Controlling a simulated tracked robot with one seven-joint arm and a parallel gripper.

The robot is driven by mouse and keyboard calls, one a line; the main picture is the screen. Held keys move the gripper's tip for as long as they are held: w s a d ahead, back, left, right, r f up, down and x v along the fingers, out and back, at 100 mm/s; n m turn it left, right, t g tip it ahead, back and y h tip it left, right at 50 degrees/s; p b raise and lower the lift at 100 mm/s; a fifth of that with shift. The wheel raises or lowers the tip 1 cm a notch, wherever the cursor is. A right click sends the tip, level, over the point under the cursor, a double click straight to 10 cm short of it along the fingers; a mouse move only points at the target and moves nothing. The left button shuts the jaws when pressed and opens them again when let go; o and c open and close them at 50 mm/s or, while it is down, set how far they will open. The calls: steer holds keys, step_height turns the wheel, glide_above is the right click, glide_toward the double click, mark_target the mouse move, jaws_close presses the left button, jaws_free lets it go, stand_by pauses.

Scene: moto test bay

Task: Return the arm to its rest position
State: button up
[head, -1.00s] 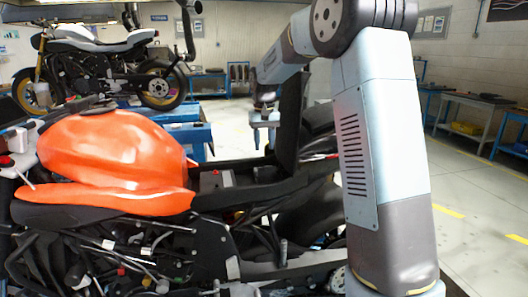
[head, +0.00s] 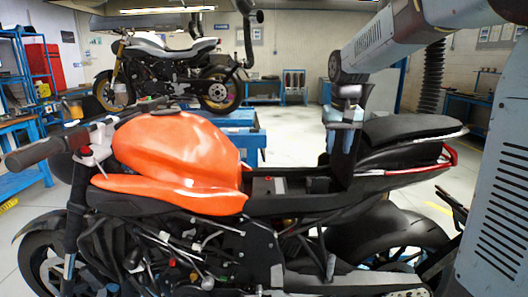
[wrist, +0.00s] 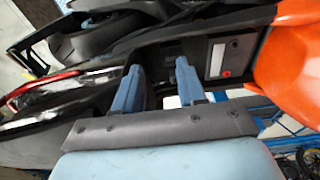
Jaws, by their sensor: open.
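My gripper (head: 343,122) hangs above the middle of the orange motorcycle, close to an upright black seat panel (head: 349,160) in the head view. In the wrist view its two blue fingers (wrist: 157,75) are apart with nothing between them. Below and beyond them lies the bike's open bay, with a grey box (wrist: 232,55) bearing a red mark. My arm reaches in from the right side of the head view, bent and extended over the bike's rear. The part of the panel behind my gripper is hidden.
The bike's orange tank (head: 178,150) is left of my gripper and its black tail (head: 410,135) right. A second motorcycle (head: 170,70) stands on a blue lift (head: 225,135) behind. Blue workbenches line the walls. Some floor at the back is clear.

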steer(key=s+d+f+t, duration=0.1)
steer(key=s+t, duration=0.1)
steer(key=s, duration=1.1)
steer(key=s+d+f+t, duration=0.1)
steer(key=s, duration=1.2)
steer(key=shift+s+d+f+t, duration=0.15)
steer(key=shift+s+d+t, duration=0.15)
steer(key=shift+t, duration=0.1)
steer(key=shift+c, duration=0.4)
